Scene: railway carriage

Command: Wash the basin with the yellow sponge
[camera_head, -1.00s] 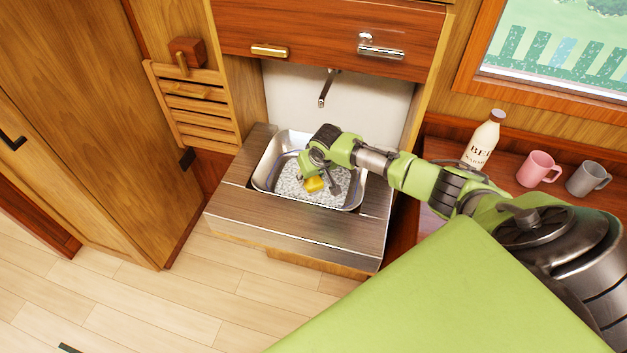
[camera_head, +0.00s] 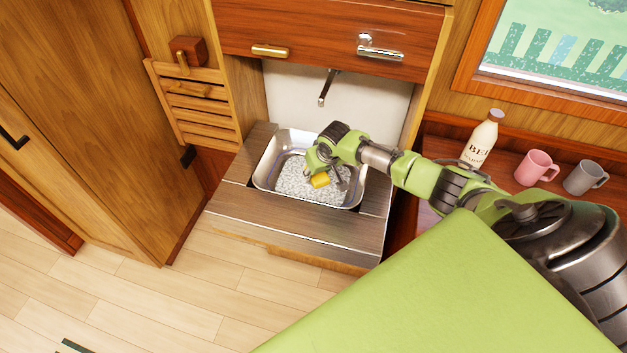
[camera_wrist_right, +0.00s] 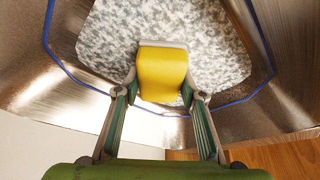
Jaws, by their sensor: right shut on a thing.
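The basin (camera_head: 263,180) is a steel sink set in a wooden counter. A grey and white speckled patch (camera_head: 292,183) covers much of its floor; it also shows in the right wrist view (camera_wrist_right: 110,40). My right gripper (camera_head: 326,180) is inside the basin, shut on the yellow sponge (camera_head: 320,181). In the right wrist view the sponge (camera_wrist_right: 162,75) sits between the two fingertips (camera_wrist_right: 163,92), over the speckled patch. I cannot tell whether the sponge touches the basin floor. My left gripper is not in view.
A tap (camera_head: 327,87) hangs above the back of the basin. A wooden drawer front (camera_head: 325,38) is above it. A bottle (camera_head: 481,140), a pink mug (camera_head: 537,167) and a grey mug (camera_head: 585,177) stand on the right-hand shelf. The counter front (camera_head: 290,226) is bare.

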